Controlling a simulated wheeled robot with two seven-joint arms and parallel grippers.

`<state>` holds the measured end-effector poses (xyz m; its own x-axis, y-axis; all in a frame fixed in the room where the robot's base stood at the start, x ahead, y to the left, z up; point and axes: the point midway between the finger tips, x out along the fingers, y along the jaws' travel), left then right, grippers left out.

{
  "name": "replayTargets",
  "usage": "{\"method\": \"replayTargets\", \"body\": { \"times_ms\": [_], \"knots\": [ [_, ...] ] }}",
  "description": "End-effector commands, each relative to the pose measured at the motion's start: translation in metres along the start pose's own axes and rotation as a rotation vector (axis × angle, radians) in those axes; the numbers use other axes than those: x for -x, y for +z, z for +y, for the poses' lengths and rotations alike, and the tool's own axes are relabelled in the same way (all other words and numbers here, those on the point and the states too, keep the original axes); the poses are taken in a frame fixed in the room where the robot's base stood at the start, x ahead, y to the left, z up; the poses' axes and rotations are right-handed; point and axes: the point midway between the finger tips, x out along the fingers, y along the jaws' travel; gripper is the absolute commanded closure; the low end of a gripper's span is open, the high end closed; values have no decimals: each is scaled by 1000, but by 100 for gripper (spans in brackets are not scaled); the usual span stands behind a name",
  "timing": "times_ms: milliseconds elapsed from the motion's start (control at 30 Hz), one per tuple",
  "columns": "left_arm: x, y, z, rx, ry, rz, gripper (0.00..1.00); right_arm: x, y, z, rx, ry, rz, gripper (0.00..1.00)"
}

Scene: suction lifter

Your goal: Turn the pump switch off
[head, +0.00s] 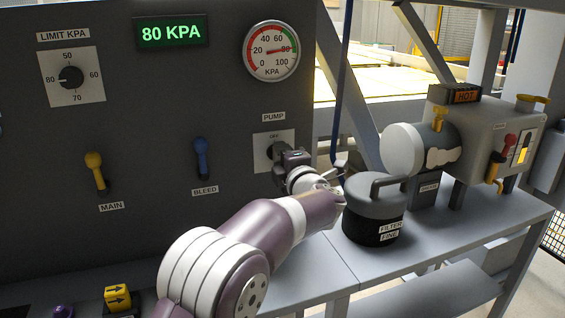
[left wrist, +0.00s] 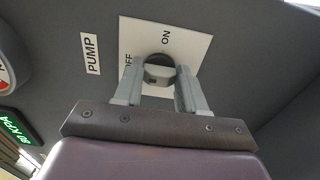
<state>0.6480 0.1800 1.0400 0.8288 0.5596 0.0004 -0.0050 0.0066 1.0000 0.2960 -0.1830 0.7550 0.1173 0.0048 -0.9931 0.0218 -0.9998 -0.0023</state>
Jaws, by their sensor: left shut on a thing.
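The pump switch is a dark rotary knob on a white plate (head: 263,138) under the PUMP label (head: 273,117), at the right of the dark panel. In the left wrist view the knob (left wrist: 158,60) sits between OFF and ON marks on the plate (left wrist: 190,45). My left gripper (head: 277,155) reaches the plate from the front. In the left wrist view, the fingers of my left gripper (left wrist: 155,80) are on both sides of the knob, shut on it. The knob's pointing direction is unclear, as the gripper covers much of it. My right gripper is out of view.
The display (head: 170,32) reads 80 KPA, and the gauge (head: 271,51) needle is near 80. A yellow MAIN lever (head: 95,168) and blue BLEED lever (head: 200,155) are left of the pump plate. A filter canister (head: 374,205) stands close right of my left arm.

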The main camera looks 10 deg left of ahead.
Motion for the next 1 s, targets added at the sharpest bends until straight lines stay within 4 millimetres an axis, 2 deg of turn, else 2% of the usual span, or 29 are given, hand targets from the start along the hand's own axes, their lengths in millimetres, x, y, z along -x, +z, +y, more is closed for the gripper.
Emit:
{"method": "replayTargets", "body": {
  "times_ms": [433, 467, 500, 533, 833, 933, 1000],
  "knots": [
    [0, 0, -3, 7, -6, 1, 90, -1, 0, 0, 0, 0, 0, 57],
    [0, 0, -3, 6, -5, 1, 50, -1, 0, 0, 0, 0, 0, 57],
    [0, 0, -3, 6, -5, 1, 37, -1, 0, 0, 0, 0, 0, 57],
    [0, 0, -3, 6, -5, 1, 34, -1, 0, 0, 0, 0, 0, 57],
    [3, 0, -1, 7, -2, 0, 34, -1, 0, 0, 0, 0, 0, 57],
    [18, 1, -1, 6, -2, -3, 34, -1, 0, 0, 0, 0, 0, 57],
    [35, 1, 0, 6, -1, -4, 34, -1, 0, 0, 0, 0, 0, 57]
  ]
}}
